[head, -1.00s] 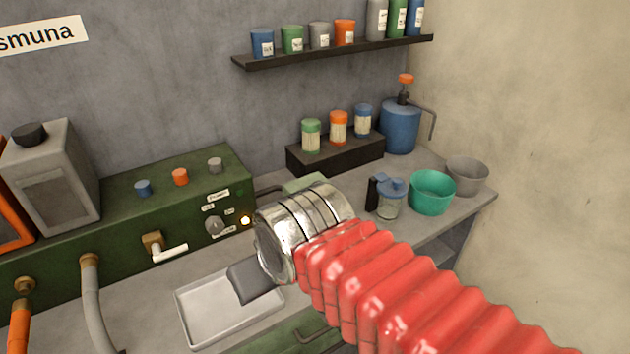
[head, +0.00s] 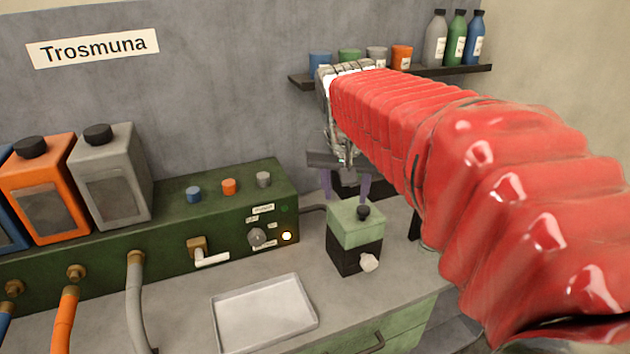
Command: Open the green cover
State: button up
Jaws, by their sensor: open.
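The green cover (head: 351,228) is a pale green lid on a small black box (head: 352,260) on the counter. It has a black knob (head: 363,213) on top, and it looks shut. A whitish knob (head: 369,262) sticks out from the front of the box. My gripper (head: 346,187) points down just above and behind the cover, with two purple fingers apart and nothing seen between them. I cannot tell whether a finger touches the cover. My red-sleeved arm hides the counter to the right.
An empty metal tray (head: 262,313) lies left of the box. A shelf (head: 460,70) with pots and bottles hangs above. Counter between tray and box is clear.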

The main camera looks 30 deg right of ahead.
aim_at(363, 208)
jog(key=w+d+m, duration=0.2)
jog(key=w+d, duration=0.1)
jog(key=d, duration=0.3)
jog(key=shift+w+r+g, duration=0.25)
jog(key=shift+g, duration=0.15)
jog(key=shift+d+f, duration=0.1)
jog(key=shift+h, duration=0.3)
jog(key=x, duration=1.3)
jog(key=shift+w+f, duration=0.1)
jog(key=shift+f, duration=0.25)
grip_shut()
